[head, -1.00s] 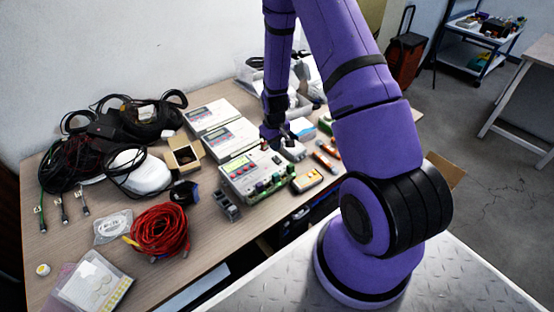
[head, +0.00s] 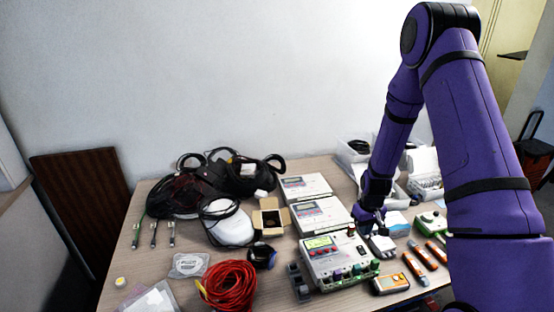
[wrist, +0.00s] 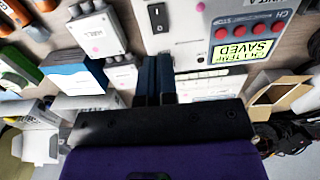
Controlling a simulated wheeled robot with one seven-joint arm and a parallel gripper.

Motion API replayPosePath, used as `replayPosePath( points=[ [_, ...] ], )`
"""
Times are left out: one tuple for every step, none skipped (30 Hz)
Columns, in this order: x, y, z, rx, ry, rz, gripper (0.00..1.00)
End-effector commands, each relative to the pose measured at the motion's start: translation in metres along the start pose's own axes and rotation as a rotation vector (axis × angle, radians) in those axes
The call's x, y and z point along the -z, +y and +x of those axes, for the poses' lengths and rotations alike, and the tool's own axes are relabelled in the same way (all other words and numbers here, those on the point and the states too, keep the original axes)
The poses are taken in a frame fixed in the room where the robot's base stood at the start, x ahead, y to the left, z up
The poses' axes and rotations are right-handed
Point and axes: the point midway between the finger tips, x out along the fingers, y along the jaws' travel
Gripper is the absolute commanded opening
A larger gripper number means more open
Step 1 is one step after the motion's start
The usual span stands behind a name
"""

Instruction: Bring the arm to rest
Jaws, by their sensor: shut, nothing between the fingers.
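My gripper (head: 372,226) hangs low over the table (head: 190,235), just behind and right of a light grey device (head: 340,270) with a green screen and coloured connectors. In the wrist view, the two dark fingers of my gripper (wrist: 160,60) are together, with nothing seen between them. They point toward the device, which shows there with a rocker switch, red buttons and a screen reading "SAVED" (wrist: 240,50). A small white box (head: 382,245) lies close by my gripper; it also shows in the wrist view (wrist: 98,32). Contact cannot be told.
Two more grey units (head: 320,215) and an open cardboard box (head: 270,222) stand left of my gripper. Black cables (head: 185,190) and a red cable coil (head: 230,287) lie further left. Orange tools (head: 422,257), an orange meter (head: 390,284) and clear bins (head: 425,180) are on the right.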

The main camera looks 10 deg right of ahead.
Motion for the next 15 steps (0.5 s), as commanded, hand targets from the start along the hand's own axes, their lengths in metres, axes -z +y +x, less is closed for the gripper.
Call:
replayPosePath(
  points=[
    [0.001,0.000,-0.003,-0.001,0.002,0.000,0.00],
    [0.001,-0.001,-0.005,-0.001,0.004,0.000,0.00],
    [0.002,-0.002,-0.011,-0.002,0.009,0.000,0.00],
    [0.003,-0.003,-0.017,-0.003,0.013,0.000,0.00],
    [0.004,-0.004,-0.024,-0.005,0.018,0.000,0.00],
    [0.005,-0.006,-0.035,-0.007,0.028,0.001,0.00],
    [0.006,-0.008,-0.045,-0.008,0.034,0.001,0.00],
    [0.007,-0.010,-0.056,-0.010,0.041,0.002,0.00],
    [0.007,-0.013,-0.071,-0.012,0.052,0.001,0.00],
    [0.007,-0.015,-0.082,-0.014,0.060,0.001,0.00],
    [0.007,-0.018,-0.093,-0.015,0.068,0.002,0.00],
    [0.006,-0.021,-0.108,-0.017,0.078,0.004,0.00],
    [0.005,-0.024,-0.119,-0.018,0.085,0.005,0.00],
    [0.004,-0.026,-0.130,-0.019,0.093,0.005,0.00],
    [0.002,-0.030,-0.144,-0.021,0.103,0.005,0.00]
  ],
)
